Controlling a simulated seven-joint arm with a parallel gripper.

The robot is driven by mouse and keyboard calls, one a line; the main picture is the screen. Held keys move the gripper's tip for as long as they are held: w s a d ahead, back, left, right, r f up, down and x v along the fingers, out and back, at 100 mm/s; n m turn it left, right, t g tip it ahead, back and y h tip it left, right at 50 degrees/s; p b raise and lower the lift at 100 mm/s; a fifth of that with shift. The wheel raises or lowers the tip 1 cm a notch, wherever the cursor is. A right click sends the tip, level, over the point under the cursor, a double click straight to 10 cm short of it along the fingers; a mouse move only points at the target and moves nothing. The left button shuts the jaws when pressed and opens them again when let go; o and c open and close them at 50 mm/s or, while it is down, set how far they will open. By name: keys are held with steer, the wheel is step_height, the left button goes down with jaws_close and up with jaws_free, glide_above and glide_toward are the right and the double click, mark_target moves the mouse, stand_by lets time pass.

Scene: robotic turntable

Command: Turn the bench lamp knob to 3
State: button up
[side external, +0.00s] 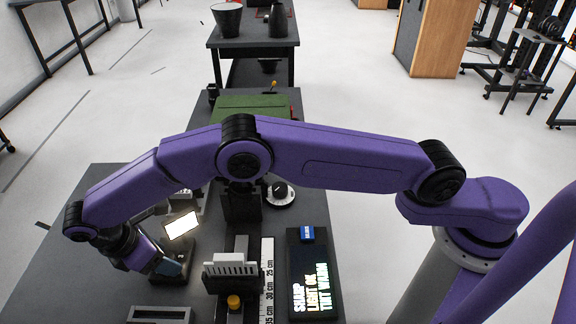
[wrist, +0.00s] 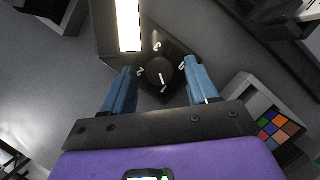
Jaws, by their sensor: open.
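The bench lamp shows a lit white panel (side external: 181,225) in the side view, also bright in the wrist view (wrist: 128,25). Its round black knob (wrist: 158,74) sits on a dark base below the panel in the wrist view. White numerals stand around it: 3 on the panel side, 2 at left, 0 at right. A short white mark lies on its lower part, pointing away from the 3. My gripper (wrist: 158,69) is open, its blue fingers on either side of the knob; contact cannot be told. In the side view my gripper (side external: 168,264) hides the knob.
A rail with a grey slotted block (side external: 231,265) and a ruler (side external: 267,280) lie right of the lamp. A black display box (side external: 313,270) and a round dial (side external: 280,194) stand further right. A colour chart (wrist: 273,130) is near the right finger.

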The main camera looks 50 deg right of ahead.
steer(key=n+t, duration=0.1)
steer(key=n, duration=0.1)
steer(key=n+t, duration=0.1)
steer(key=n, duration=0.2)
steer(key=shift+s+d, duration=0.1)
steer(key=shift+s, duration=0.1)
steer(key=n, duration=0.2)
steer(key=n+t+y, duration=0.1)
steer(key=n, duration=0.1)
steer(key=shift+s+r, duration=0.15)
steer(key=v, duration=1.7)
steer(key=s+d+r+m+g+y, duration=0.1)
steer(key=s+d+m, duration=0.3)
steer(key=d, duration=0.8)
steer(key=s+d+r+m+g+y, duration=0.1)
steer(key=s+d+m, duration=0.3)
steer(key=d, duration=0.9)
steer(key=shift+s+d+r+m+y, duration=0.35)
steer(key=shift+s+r, duration=0.35)
steer(key=shift+s, duration=0.3)
steer(key=shift+a, duration=0.2)
